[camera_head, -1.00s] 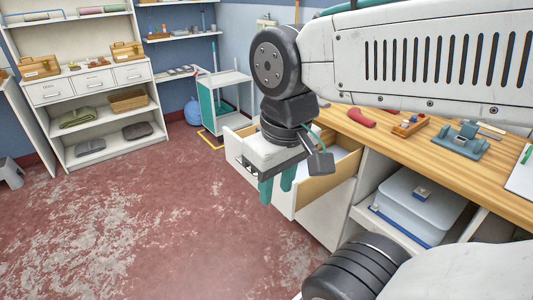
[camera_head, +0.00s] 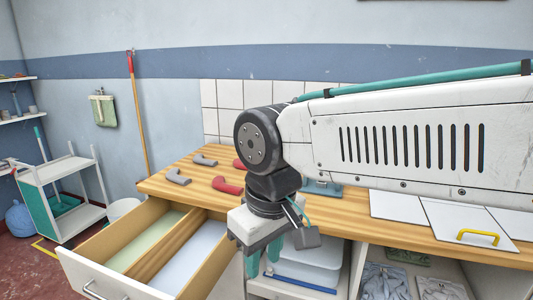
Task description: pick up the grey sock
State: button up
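Two grey L-shaped pieces that look like socks lie flat on the wooden worktop: one grey sock (camera_head: 178,177) near its left end, another grey sock (camera_head: 205,160) a little farther back. I cannot tell which one the task means. A red sock (camera_head: 226,186) lies to their right, and a second red piece is partly hidden behind my arm. My gripper (camera_head: 263,258) points down in front of the worktop's front edge, to the right of the socks and apart from them. Its teal fingers are spread, with nothing seen between them.
An open drawer (camera_head: 92,275) with a divider juts out below the worktop (camera_head: 160,190). A white trolley (camera_head: 62,190) and a white bucket stand at left. A blue-grey device sits behind my arm. White sheets (camera_head: 470,220) and a yellow handle (camera_head: 478,237) lie at right. Shelves are below.

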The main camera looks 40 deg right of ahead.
aim_at(198, 158)
jog(key=k, duration=1.3)
jog(key=u, duration=0.85)
jog(key=i, duration=1.45)
jog(key=z, duration=1.15)
jog(key=i, duration=0.55)
jog(key=z, duration=0.6)
